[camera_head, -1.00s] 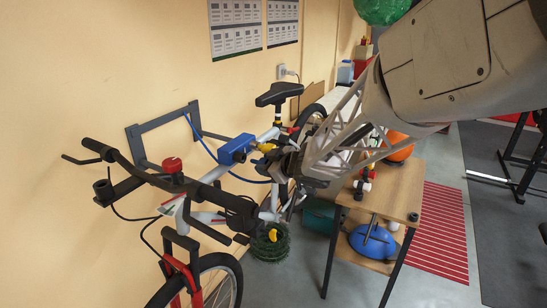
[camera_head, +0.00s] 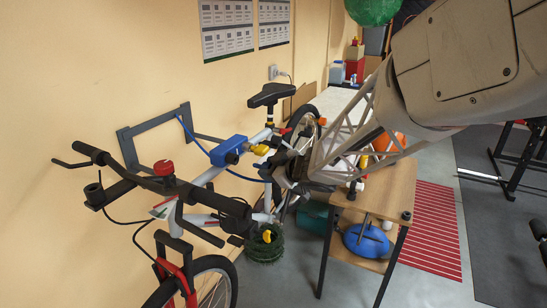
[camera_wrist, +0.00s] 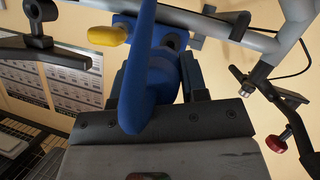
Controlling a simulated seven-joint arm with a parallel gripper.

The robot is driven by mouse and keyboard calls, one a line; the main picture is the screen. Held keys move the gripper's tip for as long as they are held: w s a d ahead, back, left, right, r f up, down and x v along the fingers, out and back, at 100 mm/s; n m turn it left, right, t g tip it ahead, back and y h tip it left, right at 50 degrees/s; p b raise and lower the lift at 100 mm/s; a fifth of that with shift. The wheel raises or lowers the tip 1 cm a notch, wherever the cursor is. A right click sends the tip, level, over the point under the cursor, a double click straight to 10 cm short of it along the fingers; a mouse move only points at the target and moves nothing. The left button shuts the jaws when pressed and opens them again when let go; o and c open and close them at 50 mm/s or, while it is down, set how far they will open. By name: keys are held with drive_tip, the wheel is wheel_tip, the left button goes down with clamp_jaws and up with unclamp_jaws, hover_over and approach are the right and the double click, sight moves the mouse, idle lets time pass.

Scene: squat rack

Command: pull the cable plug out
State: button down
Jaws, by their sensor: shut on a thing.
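A blue lock box (camera_head: 228,150) sits on the bike frame (camera_head: 208,178). A yellow piece (camera_head: 260,149) sticks out at its right and also shows in the wrist view (camera_wrist: 105,34). A blue cable (camera_head: 195,139) runs from the wall bracket, behind the box, to my gripper (camera_head: 280,170). In the wrist view my gripper (camera_wrist: 162,78) is shut on the blue cable plug (camera_wrist: 187,72), between its dark fingers. The thick blue cable (camera_wrist: 140,75) crosses in front of it. The plug's tip is hidden, so I cannot tell whether it sits in the lock.
The bike's saddle (camera_head: 271,95) and handlebar (camera_head: 150,183) stand close around my gripper. A dark bracket (camera_head: 140,131) is on the wall. A wooden table (camera_head: 398,190) stands at the right. A wall socket (camera_head: 273,72) is behind the saddle.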

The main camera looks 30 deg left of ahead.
drive_tip(key=shift+d, duration=0.65)
